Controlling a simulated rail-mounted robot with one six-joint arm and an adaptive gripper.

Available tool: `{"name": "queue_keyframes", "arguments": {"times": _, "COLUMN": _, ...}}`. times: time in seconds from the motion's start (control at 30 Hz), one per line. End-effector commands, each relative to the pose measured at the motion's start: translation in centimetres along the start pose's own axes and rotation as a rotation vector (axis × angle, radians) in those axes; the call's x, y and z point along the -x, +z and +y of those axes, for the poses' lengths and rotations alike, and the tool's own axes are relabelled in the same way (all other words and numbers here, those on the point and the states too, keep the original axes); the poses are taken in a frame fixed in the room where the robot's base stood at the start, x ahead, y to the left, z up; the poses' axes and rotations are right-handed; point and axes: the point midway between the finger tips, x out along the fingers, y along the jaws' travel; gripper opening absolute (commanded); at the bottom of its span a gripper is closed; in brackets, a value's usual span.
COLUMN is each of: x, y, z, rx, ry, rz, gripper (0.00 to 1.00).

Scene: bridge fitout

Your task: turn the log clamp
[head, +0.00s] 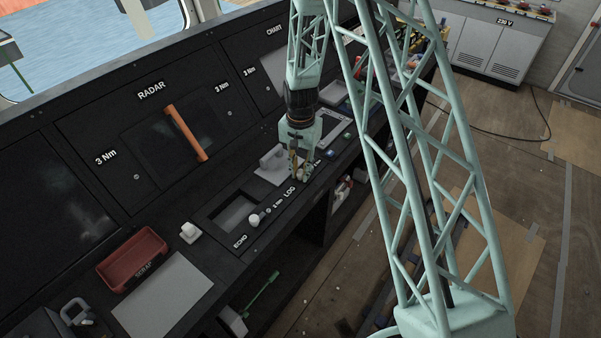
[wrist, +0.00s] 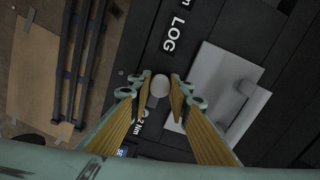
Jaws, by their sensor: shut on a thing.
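The log clamp is a pale round knob (wrist: 161,86) beside the white LOG lettering (wrist: 175,33) in the wrist view. My gripper (head: 298,174) points down at the console edge by the LOG label in the head view. Its two fingers stand on either side of the knob, shut on it. In the head view the fingers hide the knob. A light grey plate with a raised block (wrist: 215,85) lies right of the fingers in the wrist view; it shows left of my gripper in the head view (head: 271,166).
Another pale knob (head: 254,219) stands by the ECHO label, beside a recessed grey panel (head: 234,214). An orange handle (head: 186,133) crosses the RADAR panel. A red scrap tray (head: 132,260) sits at the lower left. Open floor (head: 345,270) lies right of the console.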

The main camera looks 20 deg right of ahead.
Motion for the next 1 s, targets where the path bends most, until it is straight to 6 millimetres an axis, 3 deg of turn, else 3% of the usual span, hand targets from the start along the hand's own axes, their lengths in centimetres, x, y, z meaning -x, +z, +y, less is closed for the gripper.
{"name": "queue_keyframes", "arguments": {"times": 0.47, "x": -0.05, "y": -0.05, "z": -0.04, "rx": 0.124, "ry": -0.001, "rz": 0.001, "gripper": 0.07}}
{"name": "queue_keyframes", "arguments": {"times": 1.0, "x": -0.08, "y": -0.05, "z": -0.03, "rx": 0.524, "ry": -0.001, "rz": 0.001, "gripper": 0.07}}
